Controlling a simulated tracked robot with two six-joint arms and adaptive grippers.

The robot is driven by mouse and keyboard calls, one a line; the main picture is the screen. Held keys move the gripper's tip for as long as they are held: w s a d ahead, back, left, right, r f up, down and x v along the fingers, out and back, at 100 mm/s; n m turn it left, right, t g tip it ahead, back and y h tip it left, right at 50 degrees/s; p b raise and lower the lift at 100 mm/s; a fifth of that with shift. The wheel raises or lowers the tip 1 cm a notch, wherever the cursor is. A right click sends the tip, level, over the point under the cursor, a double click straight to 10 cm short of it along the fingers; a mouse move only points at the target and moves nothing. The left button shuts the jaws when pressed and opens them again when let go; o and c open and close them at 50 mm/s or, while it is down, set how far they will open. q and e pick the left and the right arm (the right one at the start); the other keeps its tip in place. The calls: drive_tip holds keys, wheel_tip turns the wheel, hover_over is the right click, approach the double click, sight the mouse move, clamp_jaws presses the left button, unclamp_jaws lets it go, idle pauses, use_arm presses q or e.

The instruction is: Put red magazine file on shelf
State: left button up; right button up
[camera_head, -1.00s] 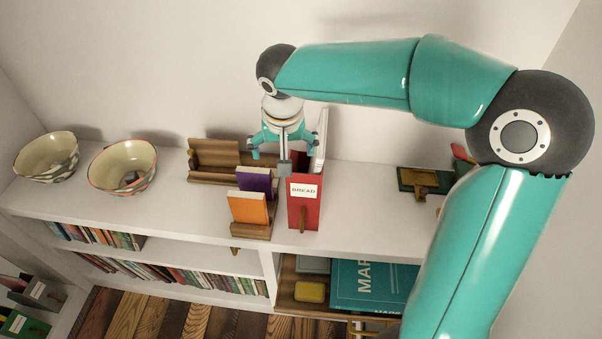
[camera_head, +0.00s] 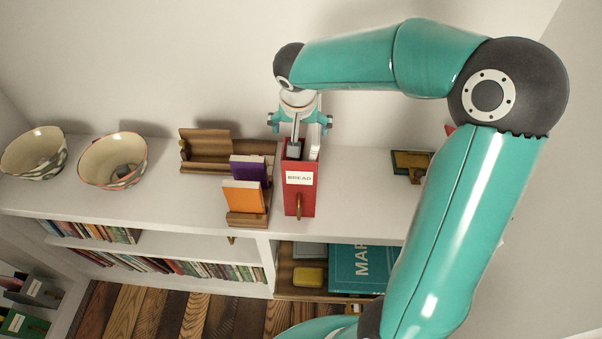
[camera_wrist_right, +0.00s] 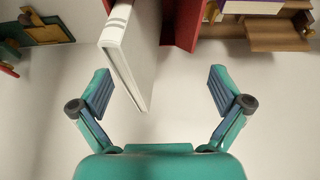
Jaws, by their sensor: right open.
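The red magazine file (camera_head: 300,196), labelled BREAD, stands upright on the white shelf unit's top (camera_head: 362,192). A white book (camera_head: 315,140) stands in it and rises above its rim. My right gripper (camera_head: 301,128) is open at the file's rear upper end. In the right wrist view its fingers (camera_wrist_right: 160,82) are spread wide, with the white book (camera_wrist_right: 128,62) reaching between them and part of the red file (camera_wrist_right: 184,24) beyond. I cannot tell whether the fingers touch either. My left gripper is not in view.
A wooden holder with an orange book (camera_head: 243,197) and a purple book (camera_head: 250,168) is just left of the file. Two bowls (camera_head: 113,160) (camera_head: 35,151) stand farther left. A green-and-brass object (camera_head: 408,165) lies right.

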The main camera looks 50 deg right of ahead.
drive_tip(key=p+x, duration=0.1)
drive_tip(key=x, duration=0.4)
drive_tip(key=shift+d, duration=0.2)
drive_tip(key=c, duration=1.6)
drive_tip(key=shift+w+r, duration=0.1)
